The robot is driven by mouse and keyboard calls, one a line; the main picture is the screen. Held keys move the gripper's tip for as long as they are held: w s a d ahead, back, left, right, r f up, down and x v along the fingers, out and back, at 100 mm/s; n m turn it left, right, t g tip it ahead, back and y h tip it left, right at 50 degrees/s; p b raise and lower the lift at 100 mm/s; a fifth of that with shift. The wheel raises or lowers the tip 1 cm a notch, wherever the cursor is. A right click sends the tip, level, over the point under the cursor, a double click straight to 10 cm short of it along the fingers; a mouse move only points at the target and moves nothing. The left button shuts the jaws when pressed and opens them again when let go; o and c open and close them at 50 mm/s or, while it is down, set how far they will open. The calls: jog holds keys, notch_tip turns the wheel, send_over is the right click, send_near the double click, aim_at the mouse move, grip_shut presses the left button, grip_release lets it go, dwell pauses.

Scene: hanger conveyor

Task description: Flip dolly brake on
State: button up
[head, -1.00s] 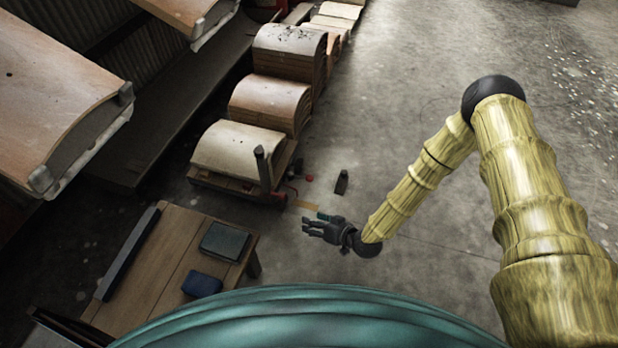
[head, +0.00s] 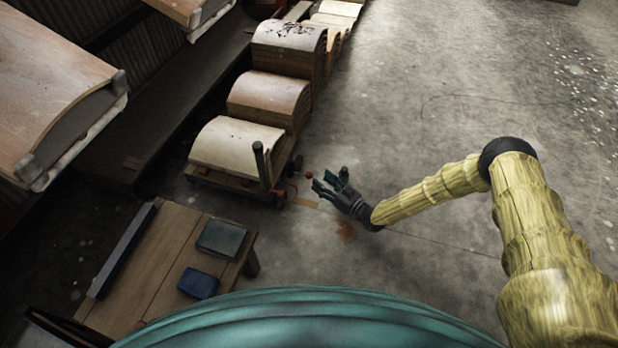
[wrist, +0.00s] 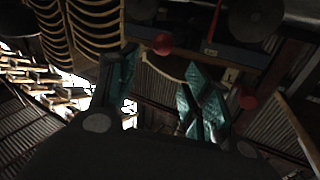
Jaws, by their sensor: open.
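A small red knob (head: 308,174) shows just right of the dolly, low near the floor. My gripper (head: 330,181) is open and empty, right of the knob and pointing toward the dolly, a short gap away. In the wrist view, a red knob (wrist: 162,43) appears between and beyond the fingertips (wrist: 161,57). A second red round part (wrist: 247,98) is to the right. Brake lever details are unclear.
A wooden table (head: 165,262) with a dark box (head: 221,238) and a blue box (head: 198,283) stands at lower left. More board stacks (head: 270,98) line up behind the dolly. Large boards (head: 50,90) hang at upper left. The floor (head: 430,110) to the right is clear.

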aim_at(309, 174)
notch_tip(309, 174, down, 2)
jog(key=shift+f+b, duration=0.1)
jog(key=shift+b, duration=0.2)
jog(key=b+x, duration=0.2)
jog(key=x, duration=0.4)
jog(key=shift+w+a+r+b, duration=0.2)
jog(key=shift+w+a+b, duration=0.25)
jog(key=shift+w+a, duration=0.1)
